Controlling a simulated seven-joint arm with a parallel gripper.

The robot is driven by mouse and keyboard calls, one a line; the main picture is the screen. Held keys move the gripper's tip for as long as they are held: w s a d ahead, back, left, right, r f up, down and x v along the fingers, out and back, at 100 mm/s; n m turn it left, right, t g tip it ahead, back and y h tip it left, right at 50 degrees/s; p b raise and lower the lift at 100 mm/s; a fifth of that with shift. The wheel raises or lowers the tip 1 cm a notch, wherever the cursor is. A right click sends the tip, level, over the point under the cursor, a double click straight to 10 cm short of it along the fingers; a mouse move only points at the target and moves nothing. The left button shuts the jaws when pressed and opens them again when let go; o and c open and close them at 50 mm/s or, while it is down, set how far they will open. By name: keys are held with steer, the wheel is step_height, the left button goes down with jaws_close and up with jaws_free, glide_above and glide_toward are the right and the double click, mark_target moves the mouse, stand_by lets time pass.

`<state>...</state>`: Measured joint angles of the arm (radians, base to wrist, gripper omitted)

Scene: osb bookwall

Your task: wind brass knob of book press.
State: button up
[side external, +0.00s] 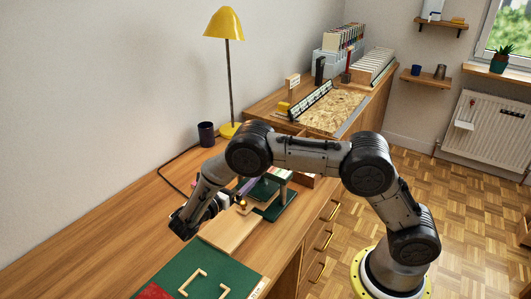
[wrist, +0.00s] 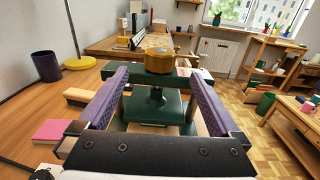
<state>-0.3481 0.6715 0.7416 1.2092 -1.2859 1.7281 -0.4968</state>
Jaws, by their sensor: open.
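The green book press (side external: 268,188) stands on the wooden desk, partly behind my arm in the side view. It fills the middle of the wrist view (wrist: 155,105), with its crossbar, posts and plate. Its brass knob (wrist: 159,60) sits on top at the centre; it is a small shiny spot in the side view (side external: 242,203). My gripper (wrist: 157,72) is open, with two purple-padded fingers spread left and right. The knob appears between or just beyond the fingertips, with gaps on both sides. I cannot tell its exact depth between them.
A dark blue mug (side external: 206,134) and a yellow lamp (side external: 230,130) stand behind the press. A pink block (wrist: 55,132) and a wood-and-dark block (wrist: 88,97) lie left of the gripper. A green mat (side external: 215,278) lies at the front. Bare desk is at left.

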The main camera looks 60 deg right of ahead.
steer(key=d, duration=1.3)
steer(key=shift+w+d, duration=0.15)
steer(key=shift+d, duration=0.15)
steer(key=c, duration=1.4)
steer(key=n+t, duration=0.2)
steer(key=t, duration=0.1)
steer(key=w+n+t+y, duration=0.1)
steer(key=n+t, duration=0.1)
steer(key=t, duration=0.2)
steer(key=shift+w+a+n+y, duration=0.1)
steer(key=shift+a+n+y, duration=0.05)
steer(key=shift+n+y, duration=0.2)
steer(key=o, duration=1.4)
